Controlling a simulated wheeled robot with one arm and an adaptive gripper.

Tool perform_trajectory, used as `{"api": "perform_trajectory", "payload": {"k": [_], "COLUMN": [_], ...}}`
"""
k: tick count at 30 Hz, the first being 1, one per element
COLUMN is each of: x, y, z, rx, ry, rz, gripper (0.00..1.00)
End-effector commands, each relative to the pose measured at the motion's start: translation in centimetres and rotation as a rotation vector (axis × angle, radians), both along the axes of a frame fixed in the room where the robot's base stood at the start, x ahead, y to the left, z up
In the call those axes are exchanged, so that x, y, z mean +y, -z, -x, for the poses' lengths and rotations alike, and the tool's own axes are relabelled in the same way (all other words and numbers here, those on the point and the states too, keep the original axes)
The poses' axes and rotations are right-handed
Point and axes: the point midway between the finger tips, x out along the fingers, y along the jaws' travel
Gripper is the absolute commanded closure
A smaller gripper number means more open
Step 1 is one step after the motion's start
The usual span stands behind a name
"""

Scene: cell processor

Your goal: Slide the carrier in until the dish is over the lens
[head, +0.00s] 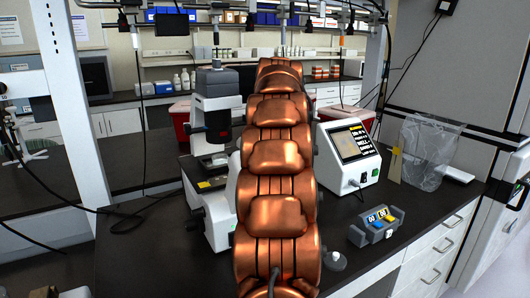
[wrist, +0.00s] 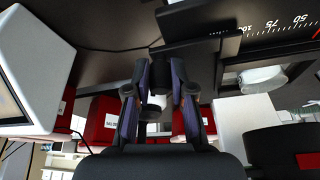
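In the wrist view, the two fingers of my gripper (wrist: 160,70) converge towards a dark bar (wrist: 200,46) below the scaled stage plate (wrist: 275,28). A small dark part sits between the fingertips; I cannot tell whether they press on it. A clear, pale round dish (wrist: 262,78) shows right of the fingers, at the plate. The lens cannot be made out. In the head view, the microscope (head: 216,100) stands left of my copper arm, which hides my gripper, the carrier and the dish.
A white instrument with a lit screen (head: 347,153) stands right of my arm. A small grey block with blue and yellow parts (head: 376,225) lies near the bench's front right. A clear bag (head: 425,150) is farther right. A red container (head: 180,118) stands behind the microscope.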

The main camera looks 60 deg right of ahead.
Motion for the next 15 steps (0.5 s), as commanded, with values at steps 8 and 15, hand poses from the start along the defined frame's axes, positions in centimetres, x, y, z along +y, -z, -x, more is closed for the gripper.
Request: {"api": "perform_trajectory", "payload": {"k": [8,15], "x": [-0.06,-0.08], "y": [-0.04,-0.26], "z": [-0.10,-0.15], "rx": [-0.003,-0.006], "ry": [-0.001,-0.001], "rz": [0.004,0.007], "gripper": [0.54,0.54]}}
